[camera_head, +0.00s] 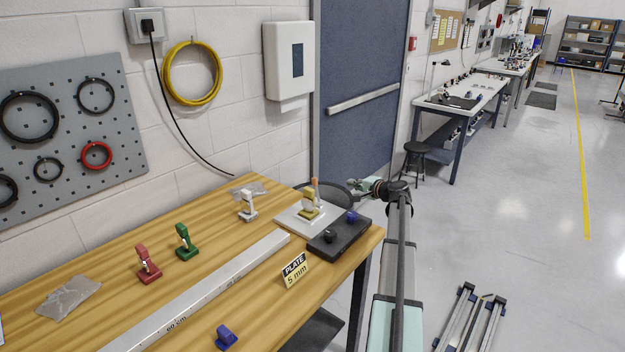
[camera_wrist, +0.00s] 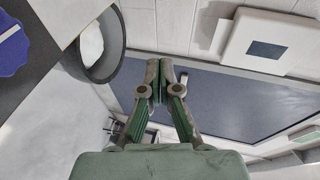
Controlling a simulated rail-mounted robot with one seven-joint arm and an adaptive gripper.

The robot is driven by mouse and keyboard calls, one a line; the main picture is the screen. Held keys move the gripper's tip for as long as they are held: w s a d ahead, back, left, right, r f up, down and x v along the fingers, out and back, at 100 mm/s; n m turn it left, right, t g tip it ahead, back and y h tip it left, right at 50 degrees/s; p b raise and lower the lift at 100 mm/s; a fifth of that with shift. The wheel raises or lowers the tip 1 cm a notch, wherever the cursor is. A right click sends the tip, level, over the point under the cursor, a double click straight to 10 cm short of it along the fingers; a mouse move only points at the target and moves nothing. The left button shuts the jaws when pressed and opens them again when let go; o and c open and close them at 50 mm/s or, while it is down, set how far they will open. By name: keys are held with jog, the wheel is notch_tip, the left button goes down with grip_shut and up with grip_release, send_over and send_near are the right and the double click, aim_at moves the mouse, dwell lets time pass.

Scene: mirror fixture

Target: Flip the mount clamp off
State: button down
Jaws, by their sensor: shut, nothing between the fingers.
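A gold clamp-like piece with an orange-tan lever (camera_head: 312,198) stands upright on a pale square plate (camera_head: 287,222) at the table's far right end. A black block (camera_head: 325,247) sits beside it, with a blue knob (camera_head: 352,216) and a black knob (camera_head: 330,236). I cannot tell which part is the mount clamp. My gripper (camera_head: 352,184) is beyond the table's right end, apart from these parts. In the wrist view its fingers (camera_wrist: 160,64) are together and empty. The blue knob shows there at the left edge (camera_wrist: 11,46), with a dark ring (camera_wrist: 112,48) beside it.
White (camera_head: 248,206), green (camera_head: 186,242) and red (camera_head: 148,265) clamp-like pieces stand along the wooden table (camera_head: 205,225). A long metal ruler bar (camera_head: 205,292), a "PLATE 5 mm" sign (camera_head: 295,270) and a blue piece (camera_head: 226,337) lie nearer. A blue door (camera_head: 360,80) stands behind my gripper.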

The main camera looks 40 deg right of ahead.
jog(key=w+a+f+p, duration=0.1)
jog(key=w+p, duration=0.1)
jog(key=w, duration=0.2)
jog(key=w+a+f+p, duration=0.1)
jog(key=w+a, duration=0.1)
jog(key=w, duration=0.2)
jog(key=w+a+f+p, duration=0.1)
jog(key=w+p, duration=0.1)
jog(key=w, duration=0.2)
jog(key=shift+w+a+f+p, duration=0.25)
jog(key=shift+p, duration=0.1)
jog(key=shift+w+f+b, duration=0.1)
jog(key=shift+b, duration=0.25)
